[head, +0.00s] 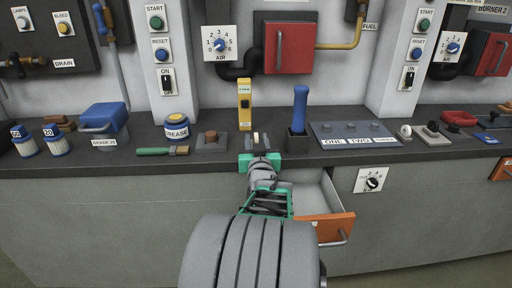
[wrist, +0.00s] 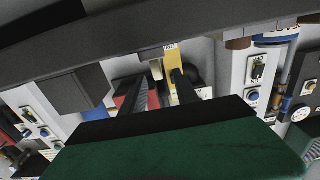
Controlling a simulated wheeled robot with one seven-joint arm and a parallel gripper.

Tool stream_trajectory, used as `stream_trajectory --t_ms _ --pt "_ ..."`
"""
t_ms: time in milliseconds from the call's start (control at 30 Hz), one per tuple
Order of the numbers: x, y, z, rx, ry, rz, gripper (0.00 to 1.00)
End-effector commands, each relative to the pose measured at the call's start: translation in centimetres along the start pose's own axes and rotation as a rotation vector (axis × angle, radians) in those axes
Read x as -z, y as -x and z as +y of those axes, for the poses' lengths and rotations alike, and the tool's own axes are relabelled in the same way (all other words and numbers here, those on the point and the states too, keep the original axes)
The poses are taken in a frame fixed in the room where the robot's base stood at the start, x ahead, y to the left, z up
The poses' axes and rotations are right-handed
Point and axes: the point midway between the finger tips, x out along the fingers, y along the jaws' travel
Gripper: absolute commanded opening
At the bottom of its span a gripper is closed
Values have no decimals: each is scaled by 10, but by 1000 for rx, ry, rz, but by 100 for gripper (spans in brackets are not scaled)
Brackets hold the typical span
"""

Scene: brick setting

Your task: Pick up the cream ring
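A small cream piece (head: 256,138), which looks like the cream ring seen edge-on, is at a small grey block on the counter, just beyond my gripper (head: 261,155). Its ring shape is too small to make out. In the wrist view a cream strip (wrist: 157,69) shows between and beyond the two dark fingers of my gripper (wrist: 162,92). The fingers are apart, with a gap between them. I cannot tell whether either finger touches the cream piece.
A yellow tool (head: 244,104) stands upright behind the cream piece. A blue-handled tool (head: 300,108) stands in a dark holder to the right. A brush (head: 163,151) and grease tin (head: 177,125) lie left. An open drawer (head: 325,226) juts out below the counter (head: 215,166).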

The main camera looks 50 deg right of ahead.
Motion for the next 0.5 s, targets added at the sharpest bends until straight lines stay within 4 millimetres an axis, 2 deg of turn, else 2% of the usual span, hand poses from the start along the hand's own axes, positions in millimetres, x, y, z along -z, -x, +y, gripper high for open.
stream_trajectory --t_ms 100,200,433,500 --pt "-3 -23 1 1 1 -2 36" --pt "-2 -35 1 1 0 -2 36" --pt "-2 -37 2 0 0 -2 36" --pt "-2 -37 2 0 0 -2 31"
